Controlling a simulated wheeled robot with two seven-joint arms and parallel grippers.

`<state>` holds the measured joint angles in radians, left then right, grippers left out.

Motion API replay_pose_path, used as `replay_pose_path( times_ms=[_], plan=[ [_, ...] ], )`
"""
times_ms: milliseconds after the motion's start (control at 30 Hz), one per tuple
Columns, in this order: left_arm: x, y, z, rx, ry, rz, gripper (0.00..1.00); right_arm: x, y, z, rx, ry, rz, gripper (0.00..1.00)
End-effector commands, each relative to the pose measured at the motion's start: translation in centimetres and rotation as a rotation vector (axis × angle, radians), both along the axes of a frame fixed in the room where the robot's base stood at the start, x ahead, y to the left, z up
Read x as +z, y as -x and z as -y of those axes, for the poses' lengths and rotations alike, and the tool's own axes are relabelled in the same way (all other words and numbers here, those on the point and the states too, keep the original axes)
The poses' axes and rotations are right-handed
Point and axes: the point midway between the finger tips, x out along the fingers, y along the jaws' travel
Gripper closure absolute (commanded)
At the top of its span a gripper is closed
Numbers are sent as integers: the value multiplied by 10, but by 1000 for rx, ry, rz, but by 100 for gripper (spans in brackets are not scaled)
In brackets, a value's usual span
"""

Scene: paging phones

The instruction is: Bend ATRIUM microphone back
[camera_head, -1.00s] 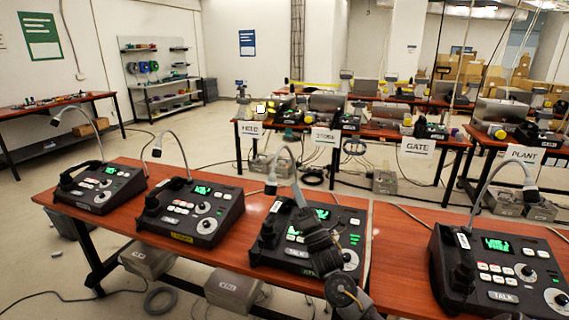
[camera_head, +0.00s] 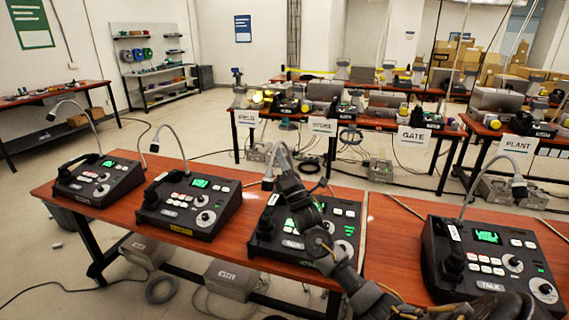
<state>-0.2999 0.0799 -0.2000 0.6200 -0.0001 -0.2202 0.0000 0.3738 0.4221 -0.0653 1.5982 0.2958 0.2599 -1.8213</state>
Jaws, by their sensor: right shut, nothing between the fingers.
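The third paging phone from the left (camera_head: 262,240) is a black desk console with a green screen, keys and a round dial. My right gripper (camera_head: 283,160) is shut and empty, at the gooseneck beside the microphone head. I cannot tell whether it touches the neck. My right arm comes from the lower right and hides part of the console's screen and keys. My left gripper is not in view.
Similar consoles with goosenecks stand at the left (camera_head: 98,180), centre left (camera_head: 188,205) and right (camera_head: 490,262) on the red-brown table (camera_head: 395,225). Behind are tables with signs, including GATE (camera_head: 411,140) and PLANT (camera_head: 504,157).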

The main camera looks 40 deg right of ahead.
Motion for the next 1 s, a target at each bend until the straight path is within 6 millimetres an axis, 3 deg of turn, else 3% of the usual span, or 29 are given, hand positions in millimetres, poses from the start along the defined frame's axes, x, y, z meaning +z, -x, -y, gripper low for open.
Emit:
replay_pose_path(
  times_ms=[367, 567, 1000],
  plan=[
    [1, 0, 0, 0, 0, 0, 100, 1, -1, 1, 0, -2, -1, 100],
    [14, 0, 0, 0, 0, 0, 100, 15, -8, 11, -1, -39, -29, 100],
    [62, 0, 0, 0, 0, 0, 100, 61, -60, 85, -3, -285, -202, 100]
  ],
)
